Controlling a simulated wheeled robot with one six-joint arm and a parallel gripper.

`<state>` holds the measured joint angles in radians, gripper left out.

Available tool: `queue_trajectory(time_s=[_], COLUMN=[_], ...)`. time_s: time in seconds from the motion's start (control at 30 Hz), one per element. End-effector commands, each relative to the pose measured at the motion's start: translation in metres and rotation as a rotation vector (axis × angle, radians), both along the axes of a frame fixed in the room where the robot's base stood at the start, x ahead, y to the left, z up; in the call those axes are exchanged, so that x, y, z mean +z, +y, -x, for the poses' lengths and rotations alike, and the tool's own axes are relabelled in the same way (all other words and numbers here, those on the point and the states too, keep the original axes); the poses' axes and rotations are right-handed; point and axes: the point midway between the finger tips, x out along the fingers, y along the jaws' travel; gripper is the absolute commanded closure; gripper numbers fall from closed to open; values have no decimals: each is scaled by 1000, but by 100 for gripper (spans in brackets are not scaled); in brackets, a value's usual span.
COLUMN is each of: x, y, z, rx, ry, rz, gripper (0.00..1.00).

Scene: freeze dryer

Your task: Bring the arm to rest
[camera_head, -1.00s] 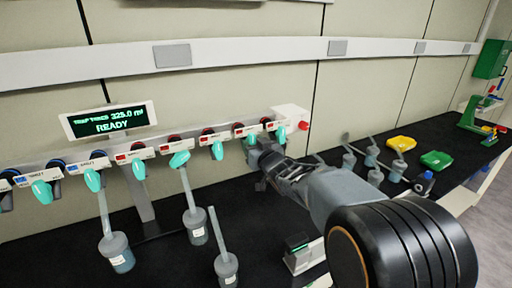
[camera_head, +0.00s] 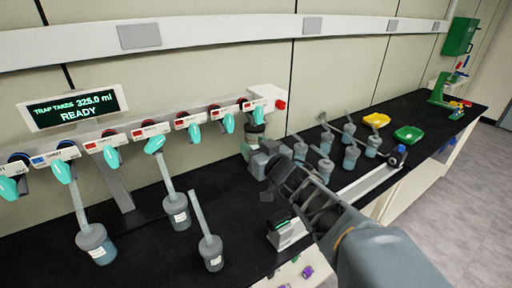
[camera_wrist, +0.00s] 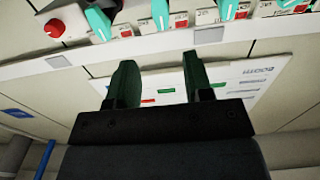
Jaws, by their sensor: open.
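My gripper (camera_head: 262,162) is in front of and below the right end of the white valve manifold (camera_head: 140,132) in the head view. In the wrist view its two dark green fingers (camera_wrist: 160,82) stand apart with nothing between them. My grey arm reaches in from the bottom right of the head view.
A display (camera_head: 75,106) reads READY. Flasks with tubes (camera_head: 96,244) stand on the black bench at left, and several more (camera_head: 326,170) right of my gripper. Floor is open at right.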

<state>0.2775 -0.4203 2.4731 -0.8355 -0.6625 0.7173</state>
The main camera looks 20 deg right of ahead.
Motion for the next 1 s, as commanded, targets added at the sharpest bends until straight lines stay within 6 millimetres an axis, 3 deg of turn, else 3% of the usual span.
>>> queue_trajectory(time_s=[0.63, 0.83, 1.0], x=[-4, -40, -84], y=[-4, -47, -73], z=[2, 5, 36], rx=[-19, -249, -433], ry=[14, 219, 548], rz=[42, 149, 191], gripper=[53, 53, 53])
